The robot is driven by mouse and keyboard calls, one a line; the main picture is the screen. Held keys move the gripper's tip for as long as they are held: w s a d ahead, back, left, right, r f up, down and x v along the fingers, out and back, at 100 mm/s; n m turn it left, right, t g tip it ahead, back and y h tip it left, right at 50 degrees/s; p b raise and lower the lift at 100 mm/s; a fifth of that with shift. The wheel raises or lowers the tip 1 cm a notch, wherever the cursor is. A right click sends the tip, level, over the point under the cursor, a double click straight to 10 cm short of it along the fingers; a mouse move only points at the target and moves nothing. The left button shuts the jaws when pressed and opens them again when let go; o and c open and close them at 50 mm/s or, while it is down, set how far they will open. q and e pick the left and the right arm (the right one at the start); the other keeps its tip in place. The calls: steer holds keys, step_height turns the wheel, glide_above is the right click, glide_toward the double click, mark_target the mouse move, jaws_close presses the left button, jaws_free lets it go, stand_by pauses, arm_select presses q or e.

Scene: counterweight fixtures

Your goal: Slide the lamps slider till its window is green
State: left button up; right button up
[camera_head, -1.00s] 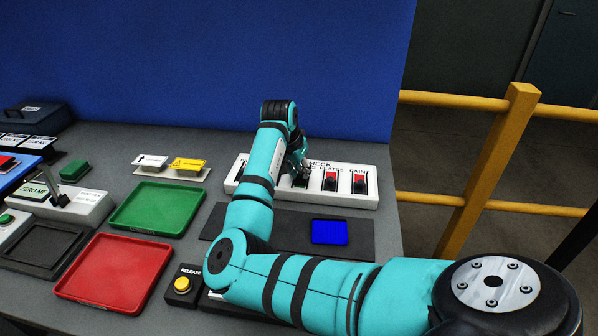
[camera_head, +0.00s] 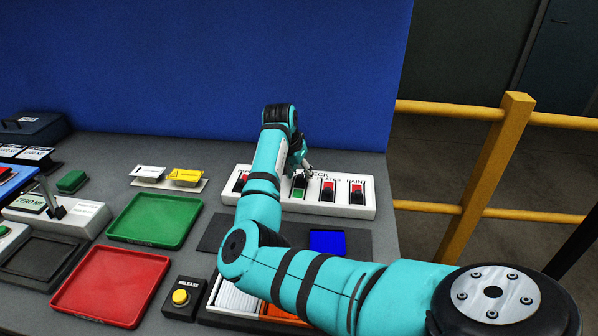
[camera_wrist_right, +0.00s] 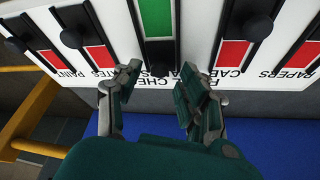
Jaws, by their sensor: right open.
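The white slider panel (camera_head: 345,206) stands at the back right of the bench, with several black-knobbed sliders in a row. The middle slider's window (camera_head: 299,192) is green; it also shows green in the right wrist view (camera_wrist_right: 155,18). Its label is mostly hidden by my fingers, so I cannot read it as lamps. The other visible windows, such as the paint slider's (camera_head: 356,197), are red. My right gripper (camera_head: 303,166) is open at the middle slider. In the right wrist view its fingertips (camera_wrist_right: 157,84) sit apart, either side of the lower end of that slider's track. My left gripper is out of view.
A green tray (camera_head: 155,240) and a red tray (camera_head: 70,304) lie left of my right arm. A yellow release button (camera_head: 180,297) and a dark plate with a blue square (camera_head: 327,241) are near the arm. A blue wall (camera_head: 220,60) stands behind; a yellow railing (camera_head: 485,180) stands right.

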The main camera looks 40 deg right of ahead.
steer(key=v, duration=1.2)
steer(key=shift+f, duration=0.1)
